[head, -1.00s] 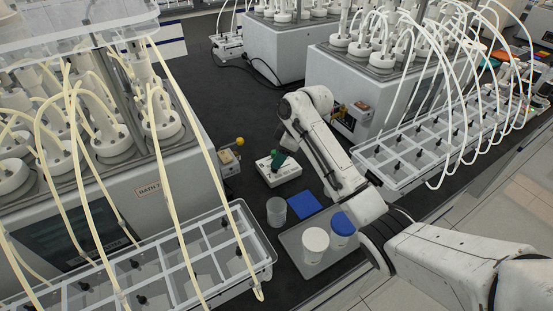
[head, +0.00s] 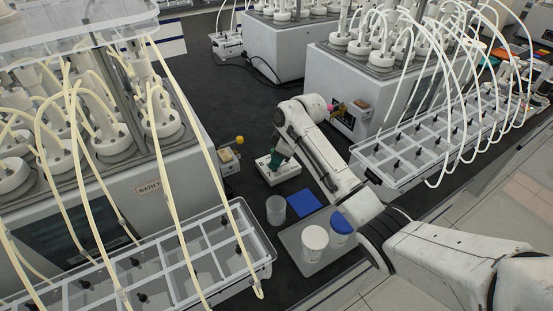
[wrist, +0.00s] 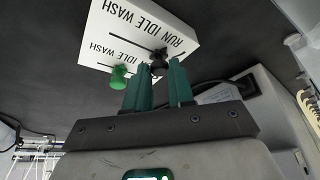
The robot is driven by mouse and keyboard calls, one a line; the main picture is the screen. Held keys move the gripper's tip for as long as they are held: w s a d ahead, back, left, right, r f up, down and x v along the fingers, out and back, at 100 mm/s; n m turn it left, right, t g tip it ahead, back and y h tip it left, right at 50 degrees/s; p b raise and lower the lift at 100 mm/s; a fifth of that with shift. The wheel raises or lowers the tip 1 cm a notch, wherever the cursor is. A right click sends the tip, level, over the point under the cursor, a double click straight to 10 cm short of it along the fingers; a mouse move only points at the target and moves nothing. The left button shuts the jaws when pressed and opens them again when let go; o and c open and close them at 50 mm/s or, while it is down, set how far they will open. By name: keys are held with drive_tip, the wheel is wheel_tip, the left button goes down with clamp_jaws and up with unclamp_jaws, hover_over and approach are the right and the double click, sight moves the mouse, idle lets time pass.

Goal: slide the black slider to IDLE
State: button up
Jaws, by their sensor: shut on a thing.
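A white box (head: 285,172) with two rows of RUN, IDLE and WASH lettering stands on the dark bench. It also fills the top of the wrist view (wrist: 135,25). The black slider (wrist: 157,57) sits between the green fingertips of my gripper (wrist: 160,66), which are shut on it. It appears to be near the RUN end of its row; the fingers partly hide its exact place. A green slider (wrist: 118,77) is on the other row, left of the fingers and apart from them. In the head view my gripper (head: 276,160) is over the box and hides both sliders.
A clear cup (head: 276,209), a blue mat (head: 303,204) and a tray (head: 290,240) with a white-lidded jar (head: 314,240) and a blue-lidded jar (head: 342,226) lie in front of the box. Tubed reactors stand on both sides.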

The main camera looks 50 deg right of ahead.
sight(285, 166)
clamp_jaws()
drive_tip(key=shift+d, duration=0.1)
drive_tip(key=shift+s+d, duration=0.25)
drive_tip(key=shift+d, duration=0.45)
drive_tip(key=shift+s+d, duration=0.2)
drive_tip(key=shift+d, duration=0.5)
drive_tip(key=o, duration=0.7)
unclamp_jaws()
drive_tip(key=shift+o, duration=0.2)
